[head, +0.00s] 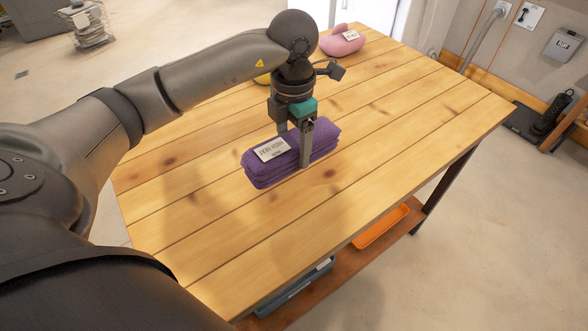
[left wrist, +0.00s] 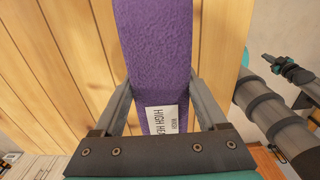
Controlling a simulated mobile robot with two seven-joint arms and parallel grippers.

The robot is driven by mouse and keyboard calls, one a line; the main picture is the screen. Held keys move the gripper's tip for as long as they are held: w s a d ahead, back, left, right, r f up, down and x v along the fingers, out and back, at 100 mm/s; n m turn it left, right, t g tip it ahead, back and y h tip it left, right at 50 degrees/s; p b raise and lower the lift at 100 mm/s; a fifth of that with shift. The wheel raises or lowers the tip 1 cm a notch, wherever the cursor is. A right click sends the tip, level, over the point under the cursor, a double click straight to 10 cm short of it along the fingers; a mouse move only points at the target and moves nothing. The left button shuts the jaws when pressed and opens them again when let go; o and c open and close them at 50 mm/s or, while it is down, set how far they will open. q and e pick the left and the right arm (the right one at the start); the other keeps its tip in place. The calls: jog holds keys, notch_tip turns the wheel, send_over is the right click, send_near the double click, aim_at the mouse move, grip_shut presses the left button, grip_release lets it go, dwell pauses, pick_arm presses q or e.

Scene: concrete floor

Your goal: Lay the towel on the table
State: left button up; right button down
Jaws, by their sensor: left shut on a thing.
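A folded purple towel (head: 262,176) with a white printed label is at the middle of the wooden table (head: 400,120). My left gripper (head: 305,150) points down over the towel, one finger in front of its near side. In the left wrist view the towel (left wrist: 158,50) runs between the two fingers (left wrist: 160,100), which are shut on its sides. The towel lies flat at or very near the tabletop; I cannot tell whether its underside touches.
A pink object (head: 341,44) with a white label stands at the table's far end. A yellow thing (head: 262,78) is mostly hidden behind my left arm. An orange tray (head: 381,228) sits on the lower shelf. The table's right and near parts are clear.

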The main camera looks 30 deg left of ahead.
pick_arm(q)
notch_tip(320, 180, down, 4)
notch_tip(320, 180, down, 4)
jog(key=shift+r+b, duration=0.1)
jog(key=shift+b, duration=0.4)
pick_arm(e)
jog(key=shift+w+a+f, duration=0.2)
jog(key=shift+w+f, duration=0.25)
jog(key=shift+f, duration=0.1)
pick_arm(q)
jog(key=o, duration=1.1)
jog(key=shift+f, duration=0.2)
jog(key=shift+c, duration=0.2)
jog(key=o, duration=0.4)
jog(key=shift+r, duration=0.1)
pick_arm(e)
jog(key=shift+a+f, duration=0.1)
